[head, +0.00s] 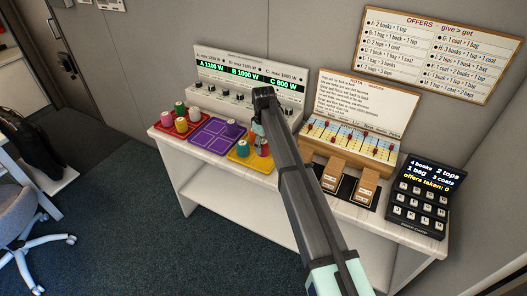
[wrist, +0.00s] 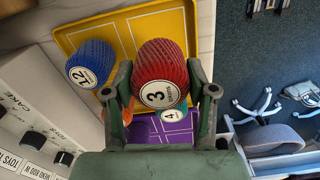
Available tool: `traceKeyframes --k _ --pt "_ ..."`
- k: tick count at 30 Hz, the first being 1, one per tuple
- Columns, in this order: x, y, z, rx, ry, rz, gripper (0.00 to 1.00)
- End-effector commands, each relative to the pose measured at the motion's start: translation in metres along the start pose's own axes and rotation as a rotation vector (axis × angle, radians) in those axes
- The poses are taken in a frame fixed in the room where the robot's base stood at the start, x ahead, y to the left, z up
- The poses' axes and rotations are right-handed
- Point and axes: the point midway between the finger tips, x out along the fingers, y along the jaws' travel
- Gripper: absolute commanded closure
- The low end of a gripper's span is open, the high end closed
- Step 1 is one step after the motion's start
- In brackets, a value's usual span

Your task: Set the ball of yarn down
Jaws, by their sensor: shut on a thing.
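A red ball of yarn (wrist: 160,65) with a white label reading 3 is between the two fingers of my gripper (wrist: 163,98), which is shut on it. It is over the yellow tray (wrist: 185,12); whether it touches the tray I cannot tell. A blue ball (wrist: 90,62) labelled 12 is on the yellow tray, left of the held ball. A teal ball (wrist: 173,115) labelled 4 is partly hidden behind the held ball. In the head view, my gripper (head: 260,142) is above the yellow tray (head: 242,162), with my arm covering part of that area.
The purple tray (head: 204,145) with one purple ball lies left of the yellow tray. The red tray (head: 163,128) farther left holds several balls. A panel with knobs (head: 222,72) stands behind. Right are a slider board (head: 346,141), two brown blocks and a black keypad (head: 418,212).

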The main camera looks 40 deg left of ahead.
Motion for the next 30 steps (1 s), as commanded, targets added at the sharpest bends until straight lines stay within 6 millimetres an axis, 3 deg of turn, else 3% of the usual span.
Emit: traceKeyframes --k 5,15,26,27,29,30 --pt "0.008 0.000 0.000 0.000 0.001 0.001 0.78" --pt "0.045 0.000 0.000 0.000 0.000 0.000 0.78" --pt "0.050 0.000 0.000 0.000 0.001 0.001 0.78" --pt "0.050 0.000 0.000 0.000 0.001 0.001 0.36" --pt "0.050 0.000 0.000 0.000 0.001 0.001 0.18" --pt "0.050 0.000 0.000 0.000 0.001 0.001 0.18"
